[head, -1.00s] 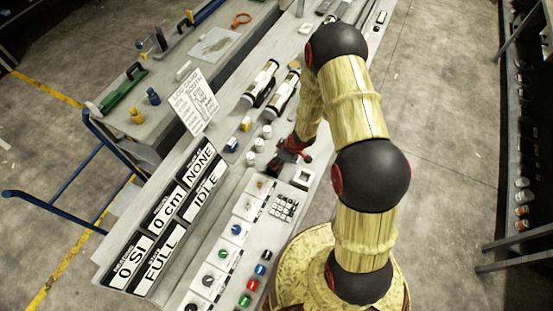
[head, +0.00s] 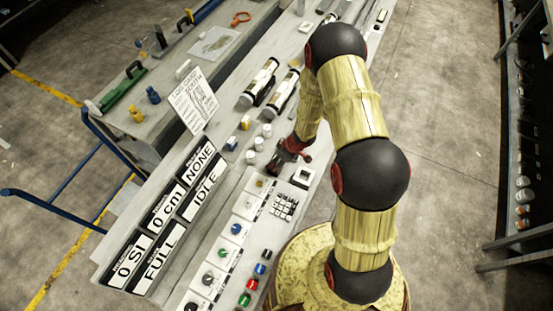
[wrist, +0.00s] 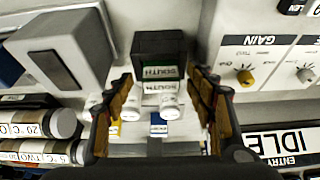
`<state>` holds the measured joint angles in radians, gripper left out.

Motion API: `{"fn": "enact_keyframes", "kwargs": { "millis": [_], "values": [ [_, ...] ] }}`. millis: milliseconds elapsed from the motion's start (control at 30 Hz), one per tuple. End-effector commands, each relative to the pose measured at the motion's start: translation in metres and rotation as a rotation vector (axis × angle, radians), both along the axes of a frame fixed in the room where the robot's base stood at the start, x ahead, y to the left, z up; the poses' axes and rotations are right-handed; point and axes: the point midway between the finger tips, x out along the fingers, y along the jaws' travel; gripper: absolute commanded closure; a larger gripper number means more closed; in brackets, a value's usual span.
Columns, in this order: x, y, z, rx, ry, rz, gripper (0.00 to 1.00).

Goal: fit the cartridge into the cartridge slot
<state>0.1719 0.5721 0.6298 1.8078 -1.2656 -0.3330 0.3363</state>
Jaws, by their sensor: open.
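A black block (wrist: 158,52) with a SOUTH label on its face stands ahead of my gripper in the wrist view; it looks like the cartridge, but I cannot be sure. A second SOUTH label shows just below it. My gripper (wrist: 160,100) is open, with one finger on each side of the view and nothing clearly held between them. In the head view my gripper (head: 287,155) is low over the console and hides what is under it. A pale block with a dark square recess (head: 303,176) is just right of it, possibly the slot; I cannot confirm this.
A keypad (head: 284,207), knobs and a display panel (head: 165,215) lie nearer. A grey block (wrist: 65,50) is left of the fingers in the wrist view.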

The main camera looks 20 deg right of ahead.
Motion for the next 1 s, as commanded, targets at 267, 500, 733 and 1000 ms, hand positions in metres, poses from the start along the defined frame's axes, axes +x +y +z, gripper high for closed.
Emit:
{"fn": "enact_keyframes", "kwargs": {
  "millis": [267, 500, 733, 1000],
  "values": [
    [-0.002, -0.003, 0.011, -0.001, -0.002, -0.001, 0.45],
    [-0.014, -0.016, 0.054, -0.001, -0.004, 0.000, 0.45],
    [-0.026, -0.027, 0.092, -0.001, -0.002, 0.000, 0.45],
    [-0.032, -0.032, 0.110, -0.001, -0.001, 0.000, 0.45]
  ]
}}
